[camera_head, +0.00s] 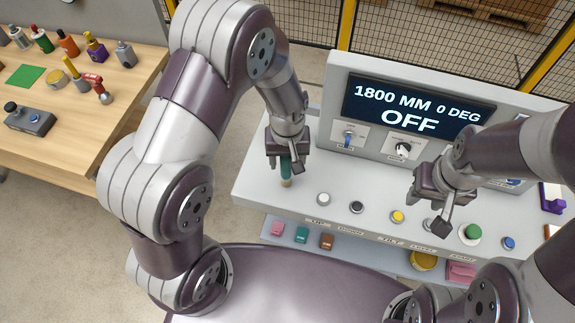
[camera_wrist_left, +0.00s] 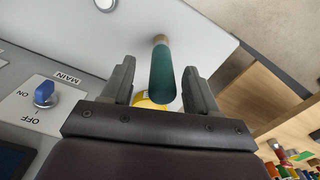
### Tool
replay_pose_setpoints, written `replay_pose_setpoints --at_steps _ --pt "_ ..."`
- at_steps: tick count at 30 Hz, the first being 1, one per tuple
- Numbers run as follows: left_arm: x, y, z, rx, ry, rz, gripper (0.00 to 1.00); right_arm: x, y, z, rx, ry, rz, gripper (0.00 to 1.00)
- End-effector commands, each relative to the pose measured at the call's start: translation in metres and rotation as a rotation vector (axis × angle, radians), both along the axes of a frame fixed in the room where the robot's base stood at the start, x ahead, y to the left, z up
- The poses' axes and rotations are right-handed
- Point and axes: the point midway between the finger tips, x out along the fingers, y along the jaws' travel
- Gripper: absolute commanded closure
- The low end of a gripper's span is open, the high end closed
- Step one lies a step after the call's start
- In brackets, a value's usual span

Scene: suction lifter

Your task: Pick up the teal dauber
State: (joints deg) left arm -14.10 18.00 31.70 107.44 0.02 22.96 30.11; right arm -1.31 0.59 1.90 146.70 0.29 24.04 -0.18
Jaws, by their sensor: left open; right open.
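The teal dauber (camera_head: 286,167) stands at the left end of the grey console top, with a tan tip at its lower end. In the left wrist view the dauber (camera_wrist_left: 162,78) is a teal cylinder between the two fingers, with a visible gap on each side. My left gripper (camera_head: 286,160) is open around its upper part and hides some of it in the head view. My right gripper (camera_head: 437,205) is open and empty above the right half of the console.
The console panel (camera_head: 410,118) stands behind, its display reading OFF. Several buttons line the console top, including a green one (camera_head: 471,232). A shelf below holds small pink, teal and brown pieces. A wooden table (camera_head: 130,70) with bottles and tools stands at the left.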

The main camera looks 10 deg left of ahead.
Motion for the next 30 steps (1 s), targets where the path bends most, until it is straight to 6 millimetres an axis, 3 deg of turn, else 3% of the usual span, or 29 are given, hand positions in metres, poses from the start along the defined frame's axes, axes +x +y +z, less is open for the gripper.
replay_pose_setpoints --at_steps 4,11,16,25,30 --pt "0.000 0.000 -0.017 0.000 0.000 0.001 0.41 0.000 0.000 0.006 0.000 0.000 0.000 0.57" --pt "0.001 0.000 -0.020 0.000 -0.002 0.000 0.44 0.000 0.000 0.005 0.000 0.000 0.000 0.57" --pt "0.001 0.000 -0.020 0.000 -0.002 0.000 0.99 0.000 0.000 0.005 0.000 0.000 0.000 0.57" --pt "0.002 0.000 -0.017 -0.001 -0.004 0.000 1.00 0.000 0.000 0.004 0.000 0.000 0.000 0.57" --pt "0.003 0.000 0.016 -0.002 -0.010 0.000 1.00 0.000 0.000 -0.006 0.000 0.000 0.000 0.57"
